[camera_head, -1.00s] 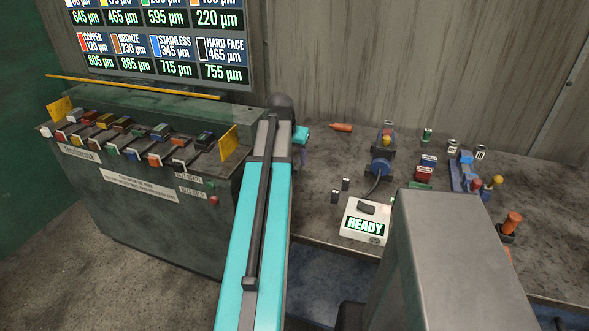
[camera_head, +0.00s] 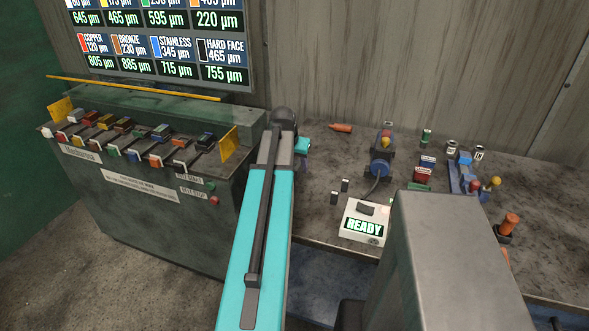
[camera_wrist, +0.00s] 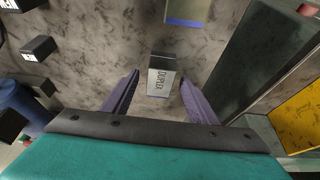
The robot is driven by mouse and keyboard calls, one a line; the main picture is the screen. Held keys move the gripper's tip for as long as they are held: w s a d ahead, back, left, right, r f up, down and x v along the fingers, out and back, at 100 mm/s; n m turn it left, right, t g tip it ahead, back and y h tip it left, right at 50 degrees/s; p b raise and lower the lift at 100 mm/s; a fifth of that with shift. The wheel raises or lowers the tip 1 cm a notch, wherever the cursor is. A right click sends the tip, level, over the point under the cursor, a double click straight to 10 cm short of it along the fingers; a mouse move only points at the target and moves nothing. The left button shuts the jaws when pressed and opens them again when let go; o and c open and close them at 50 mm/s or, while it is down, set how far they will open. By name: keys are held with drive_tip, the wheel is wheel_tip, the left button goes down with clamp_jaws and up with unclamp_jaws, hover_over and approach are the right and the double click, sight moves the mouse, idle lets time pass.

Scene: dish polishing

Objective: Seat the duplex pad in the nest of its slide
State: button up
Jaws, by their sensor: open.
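The duplex pad (camera_wrist: 162,76), a small grey-white block with a dark top and the label DUPLEX, stands on the bench in the wrist view. My gripper (camera_wrist: 159,77) is open, with one purple finger on each side of the pad. A gap shows on both sides, so it is not gripped. In the head view my arm hides the pad and most of the gripper. The row of slides with coloured pads (camera_head: 160,131) is on the dark machine at left. I cannot tell which slide is the duplex one.
The machine (camera_head: 165,215) stands close to the left of the gripper; its wall and a yellow plate (camera_wrist: 300,114) show at right in the wrist view. A black block (camera_wrist: 38,47) stands at left. The READY box (camera_head: 363,222) and several small fixtures occupy the bench (camera_head: 330,165).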

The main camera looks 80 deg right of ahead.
drive_tip(key=shift+d+f, duration=0.25)
drive_tip(key=shift+f, duration=0.35)
clamp_jaws()
